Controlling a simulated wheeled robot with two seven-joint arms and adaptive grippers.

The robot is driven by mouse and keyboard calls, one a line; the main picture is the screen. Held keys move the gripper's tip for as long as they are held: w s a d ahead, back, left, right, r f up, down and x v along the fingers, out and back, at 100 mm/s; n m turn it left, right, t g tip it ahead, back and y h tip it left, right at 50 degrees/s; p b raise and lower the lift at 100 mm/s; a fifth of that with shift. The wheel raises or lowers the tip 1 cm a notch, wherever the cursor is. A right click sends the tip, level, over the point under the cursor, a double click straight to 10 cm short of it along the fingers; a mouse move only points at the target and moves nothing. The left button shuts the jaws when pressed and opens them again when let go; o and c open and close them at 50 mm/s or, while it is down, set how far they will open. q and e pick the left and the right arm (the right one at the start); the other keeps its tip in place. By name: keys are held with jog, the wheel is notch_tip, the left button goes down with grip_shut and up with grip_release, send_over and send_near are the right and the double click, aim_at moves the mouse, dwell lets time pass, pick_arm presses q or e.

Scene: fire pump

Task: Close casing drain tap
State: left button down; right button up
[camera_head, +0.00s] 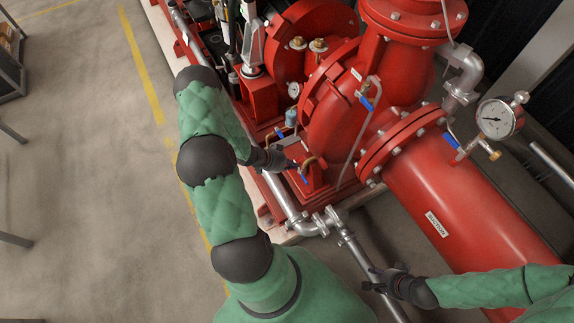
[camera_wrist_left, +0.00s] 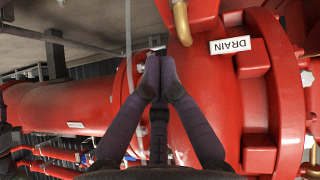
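The red pump casing (camera_head: 335,110) stands in the middle of the head view. Low on its near side, a small blue tap handle (camera_head: 304,179) shows by a bent brass pipe (camera_head: 309,162).
Another blue handle (camera_head: 279,132) lies just above my left gripper, and one more (camera_head: 366,103) is higher on the casing. A red suction pipe (camera_head: 465,205) with a pressure gauge (camera_head: 496,119) fills the right. Grey pipework (camera_head: 315,224) runs below. The floor (camera_head: 90,190) at left is clear.

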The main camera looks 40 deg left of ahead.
aim_at(303, 177)
pick_arm(q)
notch_tip(303, 177, down, 7)
jog(key=w+d+b, duration=0.2)
jog(key=b, duration=0.1)
jog(key=shift+w+d, duration=0.2)
jog(key=shift+s+d+f, duration=0.2)
jog(key=shift+d+f, duration=0.4)
jog(key=shift+f, duration=0.25)
jog(key=shift+r, duration=0.15)
